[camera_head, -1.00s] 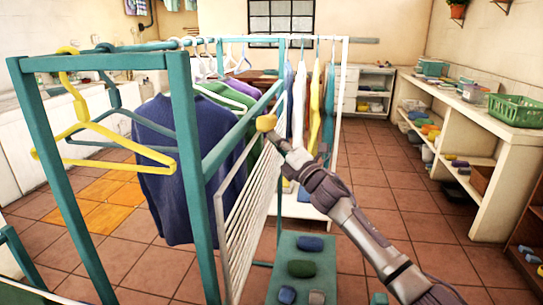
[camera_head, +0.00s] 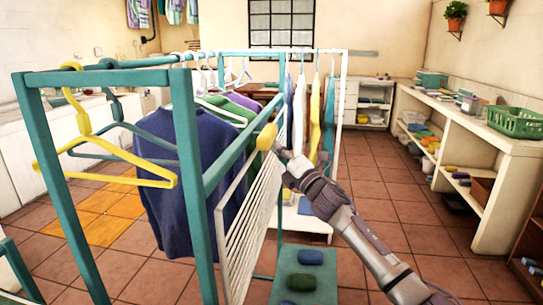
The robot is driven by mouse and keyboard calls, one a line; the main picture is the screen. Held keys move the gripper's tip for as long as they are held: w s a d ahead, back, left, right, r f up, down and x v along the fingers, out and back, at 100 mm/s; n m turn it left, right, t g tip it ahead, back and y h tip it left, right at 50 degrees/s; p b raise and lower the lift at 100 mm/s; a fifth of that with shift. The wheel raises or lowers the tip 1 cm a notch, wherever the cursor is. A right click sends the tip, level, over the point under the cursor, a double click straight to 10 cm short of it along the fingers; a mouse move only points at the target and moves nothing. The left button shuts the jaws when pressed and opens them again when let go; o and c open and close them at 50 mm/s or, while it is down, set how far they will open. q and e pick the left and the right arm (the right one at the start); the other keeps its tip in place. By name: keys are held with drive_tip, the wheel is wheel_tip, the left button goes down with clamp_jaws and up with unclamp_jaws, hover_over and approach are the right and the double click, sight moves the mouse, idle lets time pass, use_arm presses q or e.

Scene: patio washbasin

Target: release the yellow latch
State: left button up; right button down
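The yellow latch (camera_head: 267,137) is a small rounded piece on the teal side rail of the clothes rack (camera_head: 225,165), above a white slatted panel. It stands tilted, its upper end leaning right. My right gripper (camera_head: 281,151) is at the latch's lower right end, very close to it or touching. Its fingertips are small and partly hidden, so I cannot tell whether they are open or shut. My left gripper is not in view.
A yellow hanger (camera_head: 130,182) and a dark blue sweater (camera_head: 180,170) hang on the rack. A white rack with clothes (camera_head: 314,110) stands behind. A teal board with soaps (camera_head: 318,262) lies below my arm. Shelves (camera_head: 490,150) line the right wall; the tiled floor between is open.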

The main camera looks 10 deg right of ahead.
drive_tip(key=v, duration=1.2)
drive_tip(key=shift+f, duration=0.1)
